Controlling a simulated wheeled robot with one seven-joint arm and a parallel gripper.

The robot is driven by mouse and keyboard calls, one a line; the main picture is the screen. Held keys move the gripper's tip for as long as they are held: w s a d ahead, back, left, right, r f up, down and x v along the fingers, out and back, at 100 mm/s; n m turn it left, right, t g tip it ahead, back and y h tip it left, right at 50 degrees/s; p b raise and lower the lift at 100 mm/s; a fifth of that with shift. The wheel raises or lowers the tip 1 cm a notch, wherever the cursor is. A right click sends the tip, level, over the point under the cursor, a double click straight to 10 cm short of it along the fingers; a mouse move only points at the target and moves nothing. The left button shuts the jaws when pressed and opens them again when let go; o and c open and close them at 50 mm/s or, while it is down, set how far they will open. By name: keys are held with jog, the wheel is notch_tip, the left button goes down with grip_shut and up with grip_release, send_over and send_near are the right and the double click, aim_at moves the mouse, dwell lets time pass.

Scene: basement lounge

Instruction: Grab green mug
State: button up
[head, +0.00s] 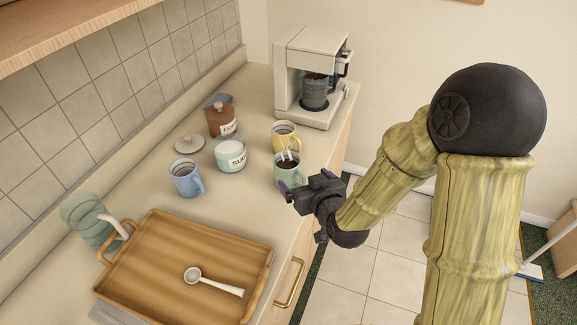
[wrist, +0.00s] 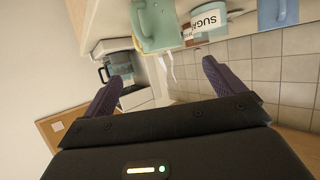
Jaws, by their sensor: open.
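I cannot tell the exact gap to the mug.
A yellow mug (head: 284,136) stands just behind the green one. A sugar jar (head: 230,157), a blue mug (head: 186,181) and a brown coffee canister (head: 220,122) stand left. A coffee maker (head: 304,104) is at the back; a wooden tray (head: 165,235) is in front.

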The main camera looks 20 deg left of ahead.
aim_at(295, 169)
jog(key=p+x, duration=0.1)
jog(key=x, duration=0.6)
jog(key=shift+w+a+f+p, duration=0.15)
jog(key=shift+w+f+p, duration=0.1)
jog(key=shift+p, duration=0.15)
jog(key=shift+r, duration=0.1)
jog(key=p+x, duration=0.2)
jog(key=x, duration=0.2)
jog(key=shift+w+a, duration=0.2)
jog(key=shift+a, duration=0.15)
jog(key=shift+w+a, duration=0.15)
jog(key=shift+w, duration=0.05)
jog(key=shift+s, duration=0.15)
jog(key=shift+s, duration=0.1)
